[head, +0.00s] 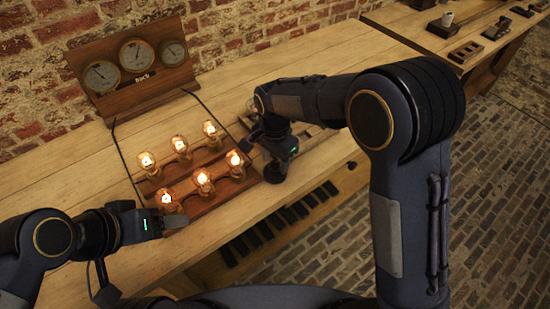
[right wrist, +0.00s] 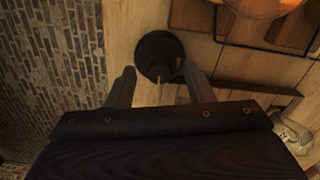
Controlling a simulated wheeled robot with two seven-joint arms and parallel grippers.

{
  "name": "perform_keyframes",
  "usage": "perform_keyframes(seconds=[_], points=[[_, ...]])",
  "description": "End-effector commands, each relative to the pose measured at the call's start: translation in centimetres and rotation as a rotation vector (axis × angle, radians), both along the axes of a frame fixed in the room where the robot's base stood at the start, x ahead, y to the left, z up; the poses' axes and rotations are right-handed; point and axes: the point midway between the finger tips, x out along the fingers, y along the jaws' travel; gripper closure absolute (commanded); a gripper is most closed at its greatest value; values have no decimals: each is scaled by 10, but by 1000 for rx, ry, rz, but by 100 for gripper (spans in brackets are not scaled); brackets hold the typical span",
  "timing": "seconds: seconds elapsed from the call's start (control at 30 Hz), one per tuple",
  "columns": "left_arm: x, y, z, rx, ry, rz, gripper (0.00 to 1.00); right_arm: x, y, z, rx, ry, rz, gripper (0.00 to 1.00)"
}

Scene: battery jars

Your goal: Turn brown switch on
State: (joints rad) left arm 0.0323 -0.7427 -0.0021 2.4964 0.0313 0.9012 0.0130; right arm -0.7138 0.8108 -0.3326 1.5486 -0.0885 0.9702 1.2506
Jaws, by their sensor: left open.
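A dark round switch (right wrist: 160,45) with a small brass-coloured lever stands on the wooden bench in the right wrist view. Its colour looks near black in this light. My right gripper (right wrist: 160,88) is open, with one finger on each side of the near part of the switch; I cannot tell whether either finger touches it. In the head view my right arm reaches down beside the right end of the bulb rack, and its fingertips are hard to make out. My left gripper (head: 167,222) is open at the front left corner of the rack.
The wooden rack (head: 210,197) carries several lit bulbs. A panel with three dials (head: 135,65) stands behind it, joined by black wires. The bench (head: 290,62) is clear towards the back.

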Motion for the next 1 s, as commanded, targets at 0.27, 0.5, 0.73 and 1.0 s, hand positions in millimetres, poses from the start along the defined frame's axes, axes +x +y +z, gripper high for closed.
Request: perform_keyframes(seconds=[0.27, 0.5, 0.73, 1.0], points=[[0, 0, 0, 0, 0, 0, 34, 0, 0, 3, 0, 0, 1, 52], [0, 0, 0, 0, 0, 0, 34, 1, 1, 40, 2, -5, 1, 52], [0, 0, 1, 0, 0, 0, 34, 0, 0, 71, 1, -2, 0, 52], [0, 0, 1, 0, 0, 0, 34, 0, 0, 78, 0, 0, 0, 52]])
